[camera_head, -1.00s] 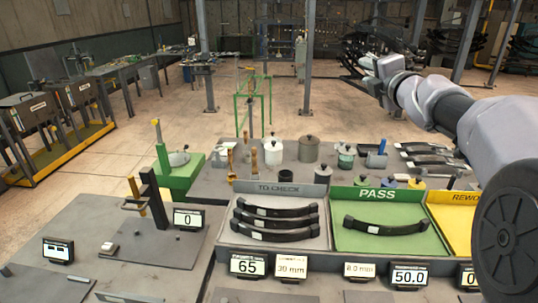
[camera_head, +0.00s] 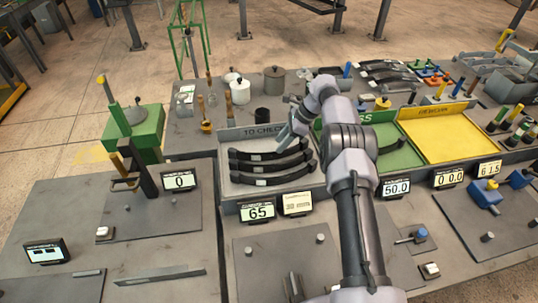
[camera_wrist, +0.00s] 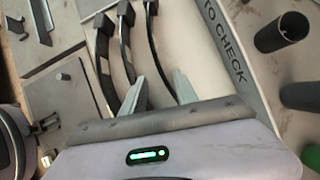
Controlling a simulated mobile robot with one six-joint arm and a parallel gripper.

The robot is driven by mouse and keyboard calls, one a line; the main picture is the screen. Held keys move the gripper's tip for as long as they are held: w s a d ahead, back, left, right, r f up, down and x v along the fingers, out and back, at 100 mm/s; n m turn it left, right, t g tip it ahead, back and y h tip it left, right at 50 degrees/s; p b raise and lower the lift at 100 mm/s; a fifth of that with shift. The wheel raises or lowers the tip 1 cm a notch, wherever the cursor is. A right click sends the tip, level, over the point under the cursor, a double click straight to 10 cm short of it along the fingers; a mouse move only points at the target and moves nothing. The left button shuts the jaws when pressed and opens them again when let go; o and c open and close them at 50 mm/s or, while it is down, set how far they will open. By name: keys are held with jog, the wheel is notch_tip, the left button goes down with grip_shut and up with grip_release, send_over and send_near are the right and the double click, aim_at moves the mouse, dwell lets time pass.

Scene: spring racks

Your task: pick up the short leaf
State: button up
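Three dark curved leaves lie side by side in the TO CHECK tray (camera_head: 226,190): a far leaf (camera_head: 252,156), a middle leaf (camera_head: 268,168) and a near leaf (camera_head: 268,181). I cannot surely tell which is the short leaf. My gripper (camera_head: 284,140) is over the back of this tray, near its label. In the wrist view its two fingers (camera_wrist: 158,86) are apart, with the far leaf (camera_wrist: 152,45) showing between them. The middle leaf (camera_wrist: 126,48) and near leaf (camera_wrist: 104,72) lie to the left. The gripper holds nothing.
The green PASS tray (camera_head: 405,155) is partly hidden behind my arm. A yellow tray (camera_head: 440,135) is to its right. Number displays (camera_head: 257,211) stand along the trays' front. Canisters (camera_head: 240,92) stand behind. A black post fixture (camera_head: 136,165) stands at left.

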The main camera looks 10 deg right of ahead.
aim_at(272, 152)
jog(key=x, duration=0.5)
jog(key=shift+a+f, duration=0.15)
jog(key=shift+a, duration=0.4)
grip_shut()
dwell(0.8)
